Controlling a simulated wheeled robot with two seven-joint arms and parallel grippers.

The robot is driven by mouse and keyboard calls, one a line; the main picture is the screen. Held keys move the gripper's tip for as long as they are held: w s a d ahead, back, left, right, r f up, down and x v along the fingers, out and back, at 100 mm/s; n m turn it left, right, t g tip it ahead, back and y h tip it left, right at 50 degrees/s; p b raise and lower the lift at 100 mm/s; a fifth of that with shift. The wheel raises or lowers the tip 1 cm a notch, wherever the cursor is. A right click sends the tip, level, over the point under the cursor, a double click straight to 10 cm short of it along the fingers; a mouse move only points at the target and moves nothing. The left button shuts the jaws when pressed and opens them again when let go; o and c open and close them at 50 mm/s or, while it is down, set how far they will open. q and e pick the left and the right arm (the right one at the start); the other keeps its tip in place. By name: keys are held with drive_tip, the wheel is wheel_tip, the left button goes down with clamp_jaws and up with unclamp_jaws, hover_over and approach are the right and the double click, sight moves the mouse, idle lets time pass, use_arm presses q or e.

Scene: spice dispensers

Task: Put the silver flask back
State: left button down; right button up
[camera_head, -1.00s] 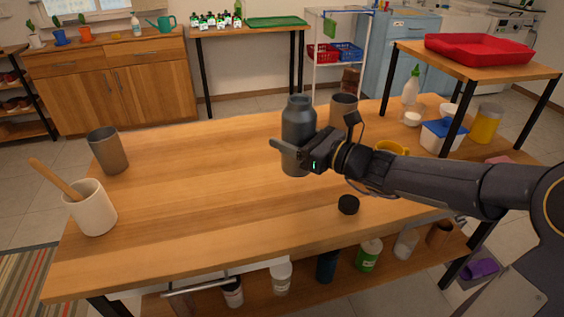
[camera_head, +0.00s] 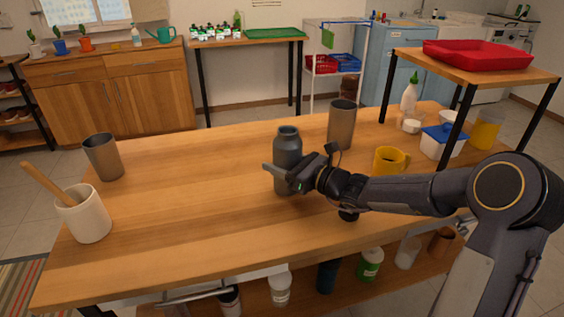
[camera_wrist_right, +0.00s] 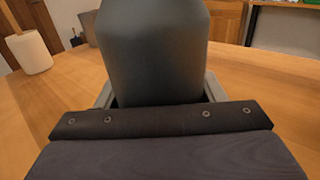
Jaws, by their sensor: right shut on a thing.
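The silver flask (camera_head: 287,146), a dark grey bottle with a narrower neck and open top, is upright near the middle of the wooden table. My right gripper (camera_head: 284,179) is shut around its lower body from the right. The right wrist view shows the flask (camera_wrist_right: 155,50) between the fingers. I cannot tell whether its base touches the table. A small black cap (camera_head: 348,215) lies on the table, partly hidden by my right arm. My left gripper is not in view.
A metal tumbler (camera_head: 341,127) stands behind the flask and another (camera_head: 103,158) at far left. A white crock (camera_head: 84,219) with a wooden utensil stands front left. A yellow mug (camera_head: 389,160) is close behind my right arm. The table's left middle is clear.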

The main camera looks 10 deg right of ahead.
drive_tip(key=shift+f+b, duration=0.25)
drive_tip(key=shift+b, duration=0.05)
drive_tip(key=o, duration=1.4)
drive_tip(key=shift+r, duration=0.1)
